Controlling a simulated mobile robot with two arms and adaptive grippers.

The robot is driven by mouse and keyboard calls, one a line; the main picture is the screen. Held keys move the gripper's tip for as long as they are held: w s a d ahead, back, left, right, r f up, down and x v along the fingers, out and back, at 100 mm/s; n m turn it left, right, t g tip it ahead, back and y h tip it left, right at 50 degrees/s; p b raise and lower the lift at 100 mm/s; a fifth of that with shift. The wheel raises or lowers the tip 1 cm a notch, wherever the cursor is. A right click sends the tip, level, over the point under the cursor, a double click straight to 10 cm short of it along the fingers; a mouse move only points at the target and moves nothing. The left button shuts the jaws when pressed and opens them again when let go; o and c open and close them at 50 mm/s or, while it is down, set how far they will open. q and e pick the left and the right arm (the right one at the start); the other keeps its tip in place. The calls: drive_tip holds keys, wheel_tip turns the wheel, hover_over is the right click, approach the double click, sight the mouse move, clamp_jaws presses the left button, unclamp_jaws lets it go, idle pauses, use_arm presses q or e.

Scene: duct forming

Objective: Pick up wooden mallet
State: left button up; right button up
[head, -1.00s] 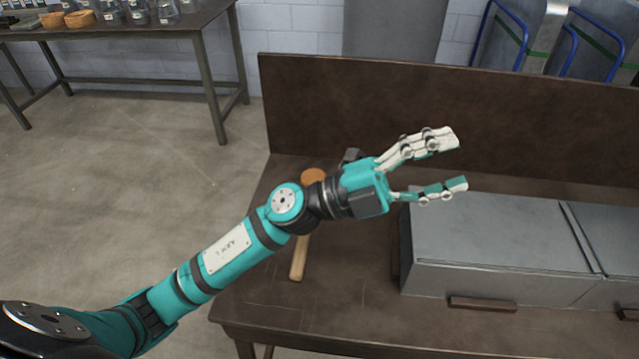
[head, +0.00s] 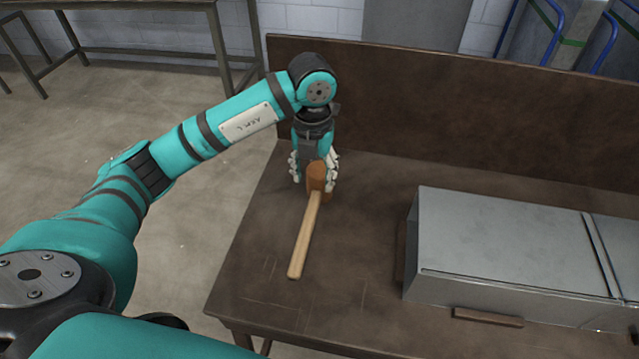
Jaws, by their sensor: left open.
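The wooden mallet lies on the brown workbench (head: 370,230). Its pale handle (head: 304,238) points toward the bench's front left, and its orange-brown head (head: 316,178) is at the far end. My left gripper (head: 315,182) points down at the mallet head, with its open fingers on either side of it. Whether the fingers touch the head cannot be told. Part of the head is hidden by the gripper. My right gripper is not in view.
A grey sheet-metal duct (head: 510,245) lies on the right of the bench, with wooden blocks (head: 488,317) by it. A tall brown backboard (head: 470,130) closes the bench's rear. The bench around the handle is clear. Another table (head: 150,5) stands at the back left.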

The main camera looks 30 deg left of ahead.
sight(314, 202)
use_arm(q)
wheel_tip(314, 202, down, 6)
drive_tip(key=shift+f+p, duration=0.25)
drive_tip(key=shift+p, duration=0.2)
wheel_tip(314, 202, down, 5)
drive_tip(key=shift+a+r+p, duration=0.1)
drive_tip(key=shift+a+p, duration=0.05)
drive_tip(key=shift+p, duration=0.65)
drive_tip(key=shift+f, duration=0.3)
drive_tip(key=c, duration=0.4)
clamp_jaws()
drive_tip(key=shift+w+r, duration=0.15)
